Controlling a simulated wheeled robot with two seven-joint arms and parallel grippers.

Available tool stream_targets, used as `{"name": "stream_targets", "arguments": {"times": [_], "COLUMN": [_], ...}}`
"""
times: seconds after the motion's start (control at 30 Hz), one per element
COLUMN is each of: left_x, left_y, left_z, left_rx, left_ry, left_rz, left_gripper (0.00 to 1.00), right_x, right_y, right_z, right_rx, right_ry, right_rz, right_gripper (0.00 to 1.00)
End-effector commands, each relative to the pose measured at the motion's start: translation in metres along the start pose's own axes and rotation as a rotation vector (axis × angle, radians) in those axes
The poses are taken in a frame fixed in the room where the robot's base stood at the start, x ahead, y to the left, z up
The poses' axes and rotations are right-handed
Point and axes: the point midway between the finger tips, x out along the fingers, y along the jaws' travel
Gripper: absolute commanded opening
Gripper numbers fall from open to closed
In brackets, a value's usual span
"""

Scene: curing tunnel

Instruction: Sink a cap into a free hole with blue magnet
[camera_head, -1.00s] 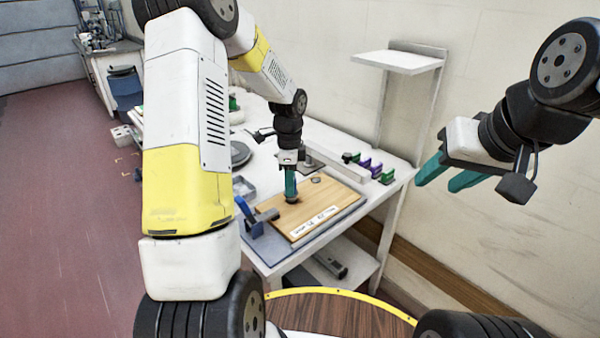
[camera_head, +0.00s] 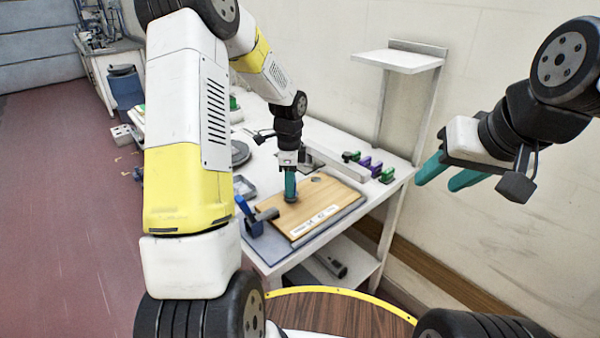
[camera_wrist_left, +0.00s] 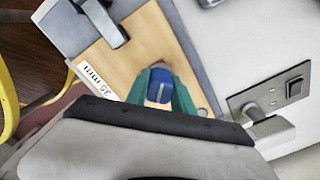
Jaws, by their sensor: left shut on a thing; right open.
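A wooden board (camera_head: 334,206) with a white label lies on a grey mat on the white table. My left gripper (camera_head: 290,194) points down over the board's left part, with its green fingers shut on a blue block, which looks like the blue magnet (camera_wrist_left: 160,88) in the left wrist view. Its tip is at or just above the board; I cannot tell whether it touches. A small round spot (camera_head: 316,179), a hole or a cap, shows near the board's back edge. The hole below the gripper is hidden. My right gripper (camera_head: 450,178) is open and empty in the air, right of the table.
A blue clamp (camera_head: 246,215) with a grey bar stands at the mat's left front edge. A grey tray (camera_head: 244,187) lies behind it. Several green and purple blocks (camera_head: 376,168) stand at the table's right edge. A shelf stand (camera_head: 400,62) rises behind.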

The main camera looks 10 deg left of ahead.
Motion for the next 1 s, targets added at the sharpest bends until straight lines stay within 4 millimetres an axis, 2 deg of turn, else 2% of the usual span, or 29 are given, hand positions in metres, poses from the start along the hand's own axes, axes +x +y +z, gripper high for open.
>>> {"name": "stream_targets", "arguments": {"times": [1.0], "left_x": [0.01], "left_y": [-0.0001], "left_z": [-0.0001], "left_rx": [0.0], "left_ry": [0.0], "left_rz": [-0.001], "left_gripper": [0.0], "right_x": [0.0], "right_y": [0.0], "right_z": [0.0], "right_rx": [0.0], "right_ry": [0.0], "right_rz": [0.0], "right_gripper": [0.44]}}
